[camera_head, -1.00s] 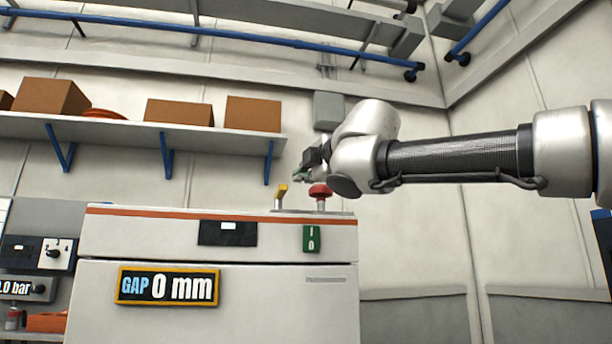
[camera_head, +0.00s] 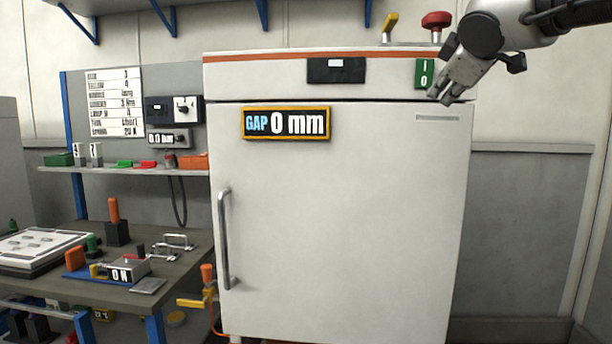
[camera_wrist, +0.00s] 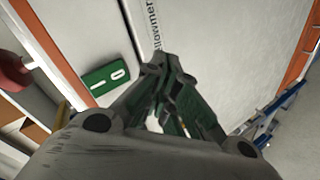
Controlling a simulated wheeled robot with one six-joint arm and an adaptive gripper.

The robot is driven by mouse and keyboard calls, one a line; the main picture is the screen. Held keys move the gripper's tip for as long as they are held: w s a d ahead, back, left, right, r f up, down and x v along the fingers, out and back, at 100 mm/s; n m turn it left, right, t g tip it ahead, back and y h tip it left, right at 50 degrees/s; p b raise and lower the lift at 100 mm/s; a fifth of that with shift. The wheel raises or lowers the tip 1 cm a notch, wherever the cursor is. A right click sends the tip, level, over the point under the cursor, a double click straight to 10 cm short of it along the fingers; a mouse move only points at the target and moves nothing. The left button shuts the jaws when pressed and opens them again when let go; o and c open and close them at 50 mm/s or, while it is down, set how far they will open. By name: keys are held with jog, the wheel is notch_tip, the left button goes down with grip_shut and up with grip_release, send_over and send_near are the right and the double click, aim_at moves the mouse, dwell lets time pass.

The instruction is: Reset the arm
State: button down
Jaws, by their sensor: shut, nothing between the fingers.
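My gripper (camera_head: 442,94) hangs at the upper right in the head view, in front of the white cabinet (camera_head: 340,220) near its top right corner. Its fingers point down and to the left, close to the green I/O switch (camera_head: 425,73). In the wrist view my gripper (camera_wrist: 158,65) has its fingertips together with nothing between them. The green switch (camera_wrist: 105,78) lies just left of the fingertips there. Whether the fingers touch the cabinet cannot be told.
A red mushroom button (camera_head: 436,20) and a yellow lever (camera_head: 390,22) stand on the cabinet top. A display (camera_head: 286,123) reads GAP 0 mm. A workbench (camera_head: 185,270) with several fixtures stands at the left. The wall area right of the cabinet is clear.

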jog(key=s+d+f+m+g, duration=0.3)
jog(key=s+f, duration=0.3)
jog(key=f, duration=0.4)
jog(key=s+d+f+m+g, duration=0.2)
jog(key=s+f+m, duration=0.2)
jog(key=s+f, duration=0.3)
jog(key=s+d+f+m+g, duration=0.3)
jog(key=s+f, duration=0.4)
jog(key=f, duration=0.7)
jog(key=shift+d+m+g, duration=0.3)
jog(key=shift+m, duration=0.3)
